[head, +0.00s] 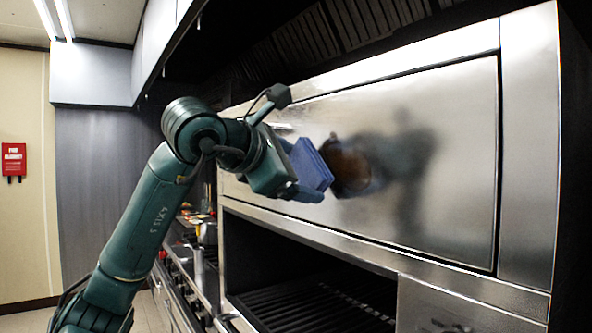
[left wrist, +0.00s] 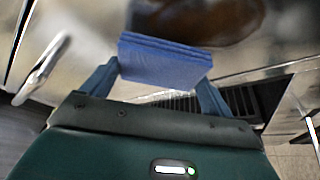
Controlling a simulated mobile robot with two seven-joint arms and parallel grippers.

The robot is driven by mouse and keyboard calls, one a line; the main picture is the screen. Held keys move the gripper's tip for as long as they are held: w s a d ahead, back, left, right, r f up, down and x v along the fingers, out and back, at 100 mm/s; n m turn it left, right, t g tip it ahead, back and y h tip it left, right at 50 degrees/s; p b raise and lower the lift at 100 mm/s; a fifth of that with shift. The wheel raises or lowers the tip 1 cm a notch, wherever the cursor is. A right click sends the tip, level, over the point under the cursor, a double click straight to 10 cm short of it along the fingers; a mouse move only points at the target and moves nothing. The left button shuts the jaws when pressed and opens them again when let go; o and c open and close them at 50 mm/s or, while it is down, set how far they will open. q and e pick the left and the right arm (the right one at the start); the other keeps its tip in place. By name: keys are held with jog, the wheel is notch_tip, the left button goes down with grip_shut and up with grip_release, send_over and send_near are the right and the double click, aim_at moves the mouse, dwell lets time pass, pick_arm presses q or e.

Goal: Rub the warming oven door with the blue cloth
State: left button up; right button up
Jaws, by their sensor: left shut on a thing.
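The warming oven door (head: 450,150) is a broad shiny steel panel with a brown smear (head: 347,167) left of its middle. My left gripper (head: 308,190) is in front of the door, just left of the smear. It is shut on the folded blue cloth (head: 311,164). In the left wrist view the cloth (left wrist: 158,62) sits between the two fingers, with the brown smear (left wrist: 205,18) just beyond it. I cannot tell whether the cloth touches the door. My right gripper is not in view.
Below the door is a dark open bay with a rack (head: 330,305). A stove (head: 190,262) with pans stands to the left, behind my left arm. A dark hood (head: 340,35) hangs above. A red fire blanket box (head: 14,160) is on the far left wall.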

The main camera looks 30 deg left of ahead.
pick_arm(q)
jog(key=shift+w+d+p, duration=0.35)
jog(key=shift+w+p, duration=0.1)
jog(key=shift+w, duration=0.4)
